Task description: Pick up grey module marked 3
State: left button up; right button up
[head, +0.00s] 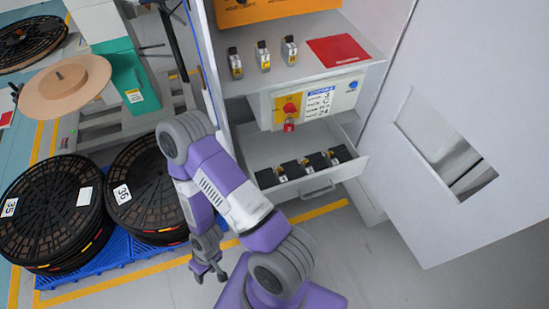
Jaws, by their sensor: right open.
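Three small grey modules with dark tops and yellow labels stand in a row on the cabinet shelf: the left module (235,63), the middle module (263,56) and the right module (289,50). Their marks are too small to read, so I cannot tell which is marked 3. Several dark modules (292,170) sit in the open drawer below; their marks are unreadable too. My right gripper (210,275) hangs low over the floor, left of the drawer, open and empty, with its fingers pointing down. It is well away from all the modules. My left gripper is out of view.
The open drawer (323,190) juts out under a control panel with a red knob (289,126). A red plate (338,50) lies on the shelf. A white cabinet door (400,170) stands open at right. Black reels (50,212) are stacked on a blue pallet (115,256) at left.

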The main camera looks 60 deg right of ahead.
aim_at(307, 166)
jog(key=i, duration=0.45)
jog(key=z, duration=1)
